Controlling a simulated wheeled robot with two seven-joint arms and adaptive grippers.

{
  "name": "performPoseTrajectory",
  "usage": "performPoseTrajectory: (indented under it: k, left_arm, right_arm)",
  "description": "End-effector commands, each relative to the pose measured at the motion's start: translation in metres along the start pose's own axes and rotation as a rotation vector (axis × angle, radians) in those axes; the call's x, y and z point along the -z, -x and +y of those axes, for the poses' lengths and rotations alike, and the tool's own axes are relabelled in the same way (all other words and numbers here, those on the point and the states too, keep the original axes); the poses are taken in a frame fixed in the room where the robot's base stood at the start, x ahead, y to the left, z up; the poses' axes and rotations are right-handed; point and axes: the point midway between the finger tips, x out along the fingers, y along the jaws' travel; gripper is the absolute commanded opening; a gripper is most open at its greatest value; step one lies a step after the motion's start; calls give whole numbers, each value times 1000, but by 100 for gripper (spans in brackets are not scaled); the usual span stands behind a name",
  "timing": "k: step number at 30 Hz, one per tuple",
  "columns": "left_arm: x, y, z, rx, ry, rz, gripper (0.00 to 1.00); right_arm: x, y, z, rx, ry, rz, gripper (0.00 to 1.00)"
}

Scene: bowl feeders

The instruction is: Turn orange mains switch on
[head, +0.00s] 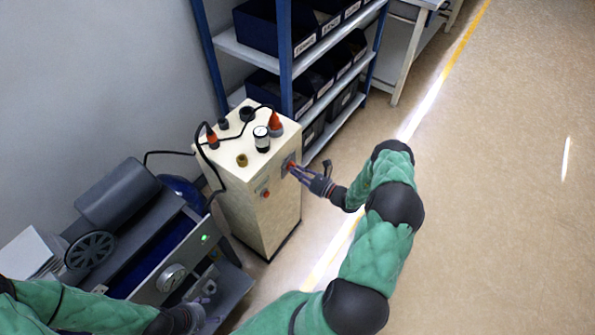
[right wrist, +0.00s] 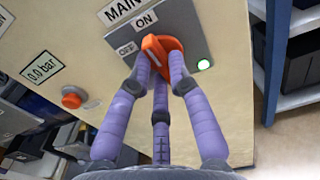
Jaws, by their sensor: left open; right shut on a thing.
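The orange mains switch (right wrist: 160,50) is on a grey plate on the front of the cream cabinet (head: 255,205). ON is printed above it and OFF to its left. The upper end of its handle lies just below ON and right of OFF. My right gripper (head: 292,168) has its purple fingers closed around the switch; they also show in the right wrist view (right wrist: 160,75) and partly cover its lower part. A green lamp (right wrist: 203,64) beside the switch looks lit. My left gripper (head: 208,292) is open and empty, low at the grey machine's front.
A red button (right wrist: 74,97) and a 0.0 bar label (right wrist: 44,67) are left of the switch. The grey machine (head: 150,245) with a gauge stands left of the cabinet. A blue shelf rack (head: 285,60) stands behind it. The floor to the right is clear.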

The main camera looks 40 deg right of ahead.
Motion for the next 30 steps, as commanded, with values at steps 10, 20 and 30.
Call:
performPoseTrajectory:
  k: [10, 20, 30]
  left_arm:
    - [0, 1, 0, 0, 0, 0, 70]
    - [0, 1, 0, 0, 0, 0, 70]
    - [0, 1, 0, 0, 0, 0, 70]
  right_arm:
    - [1, 1, 0, 1, -80, 3, 0]
    - [1, 1, 1, 1, -86, 3, 0]
    - [0, 0, 0, 0, -83, 2, 44]
